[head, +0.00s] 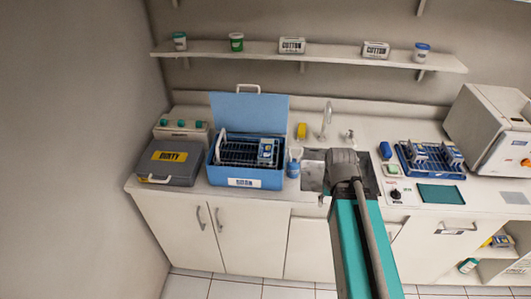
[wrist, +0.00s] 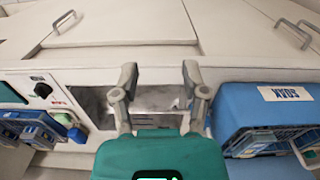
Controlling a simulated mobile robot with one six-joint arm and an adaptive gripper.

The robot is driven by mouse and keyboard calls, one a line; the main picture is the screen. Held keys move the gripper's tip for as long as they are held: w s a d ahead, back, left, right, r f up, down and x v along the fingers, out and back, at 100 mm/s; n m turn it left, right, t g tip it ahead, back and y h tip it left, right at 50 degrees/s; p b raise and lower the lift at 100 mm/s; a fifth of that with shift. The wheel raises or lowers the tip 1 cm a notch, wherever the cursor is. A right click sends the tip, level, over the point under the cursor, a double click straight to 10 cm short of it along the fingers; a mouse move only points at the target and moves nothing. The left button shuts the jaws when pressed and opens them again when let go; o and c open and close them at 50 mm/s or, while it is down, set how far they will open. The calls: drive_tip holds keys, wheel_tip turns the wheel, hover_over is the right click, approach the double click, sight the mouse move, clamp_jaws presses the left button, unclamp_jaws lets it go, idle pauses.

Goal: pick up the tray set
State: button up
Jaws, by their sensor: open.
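I cannot tell for sure which item is the tray set. A dark wire rack (head: 240,154) with a blue-and-white pack (head: 267,151) sits inside the open blue soak box (head: 222,178) on the counter. A blue rack (head: 447,172) with blue-and-grey packs lies on the counter right of the sink. In the wrist view, the soak box (wrist: 240,95) is at right and blue packs (wrist: 30,130) are at left. My gripper (wrist: 159,74) is open and empty over the sink area, between them and apart from both. In the head view my arm hides its fingers.
A grey case marked dirty (head: 168,165) stands left of the soak box, whose lid (head: 250,112) is raised. A faucet (head: 326,119) stands behind the sink (head: 312,172). A white machine (head: 487,130) is at far right. A shelf (head: 335,57) runs above.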

sight(266, 149)
drive_tip(key=shift+d, duration=0.15)
drive_tip(key=o, duration=0.4)
drive_tip(key=shift+w+r, duration=0.1)
drive_tip(key=shift+w, duration=0.1)
drive_tip(key=shift+t, duration=0.3)
drive_tip(key=w+a+r+p, duration=0.1)
drive_tip(key=w+a, duration=0.1)
drive_tip(key=w, duration=0.1)
drive_tip(key=w+a+r+p, duration=0.1)
drive_tip(key=w+r+p, duration=0.1)
drive_tip(key=w, duration=0.2)
drive_tip(key=w+a+r+p, duration=0.2)
drive_tip(key=w, duration=0.2)
drive_tip(key=shift+a+r, duration=0.1)
drive_tip(key=shift+a, duration=0.25)
drive_tip(key=shift+m+t, duration=0.3)
drive_tip(key=shift+t, duration=0.1)
drive_tip(key=w+a+r+p, duration=0.2)
drive_tip(key=w+a, duration=0.2)
drive_tip(key=a, duration=0.1)
drive_tip(key=w+a+r+p, duration=0.2)
drive_tip(key=w+a, duration=0.2)
drive_tip(key=a, duration=0.1)
drive_tip(key=w+a+r+p, duration=0.2)
drive_tip(key=w+a, duration=0.2)
drive_tip(key=a, duration=0.1)
drive_tip(key=shift+w+a, duration=0.3)
drive_tip(key=shift+w, duration=0.1)
